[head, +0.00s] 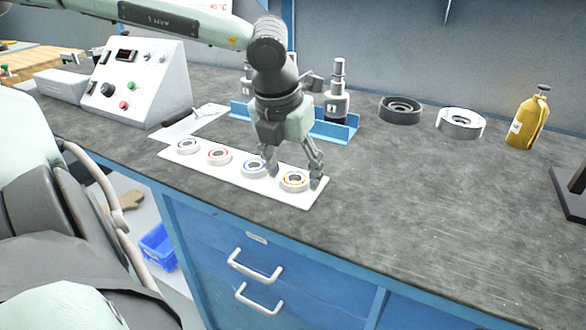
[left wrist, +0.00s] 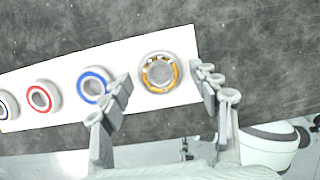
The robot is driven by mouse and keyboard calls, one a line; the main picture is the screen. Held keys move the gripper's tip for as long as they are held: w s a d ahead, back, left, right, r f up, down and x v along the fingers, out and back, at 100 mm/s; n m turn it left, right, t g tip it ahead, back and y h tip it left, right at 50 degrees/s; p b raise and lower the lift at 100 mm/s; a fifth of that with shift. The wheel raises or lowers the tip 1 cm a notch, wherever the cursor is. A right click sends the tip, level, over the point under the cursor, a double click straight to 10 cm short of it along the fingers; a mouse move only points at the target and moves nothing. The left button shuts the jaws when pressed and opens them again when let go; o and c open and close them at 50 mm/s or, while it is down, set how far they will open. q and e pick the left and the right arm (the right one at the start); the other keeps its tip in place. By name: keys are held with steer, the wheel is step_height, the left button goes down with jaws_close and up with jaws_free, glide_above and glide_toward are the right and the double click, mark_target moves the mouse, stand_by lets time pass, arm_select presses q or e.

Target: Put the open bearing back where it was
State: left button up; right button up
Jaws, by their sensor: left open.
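The open bearing (head: 295,181), with its orange cage and balls showing, lies flat on the right end of a white strip (head: 232,177) on the bench. It also shows in the left wrist view (left wrist: 159,73). My left gripper (head: 294,175) points down over it, open, with one finger on each side of the bearing. In the left wrist view, the gripper (left wrist: 161,80) has clear gaps between its fingers and the bearing. Bearings with a blue ring (head: 255,166), a red ring (head: 218,155) and a dark ring (head: 187,146) lie in a row to the left. My right gripper is not in view.
A control box (head: 138,80) stands at the back left. Behind the gripper is a blue tray (head: 338,129) with dark-and-grey upright parts. A dark ring housing (head: 400,109), a light ring housing (head: 461,122) and a yellow bottle (head: 528,118) stand at the back right. The bench's right front is clear.

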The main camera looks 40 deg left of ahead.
arm_select(q)
steer(key=v, duration=1.2)
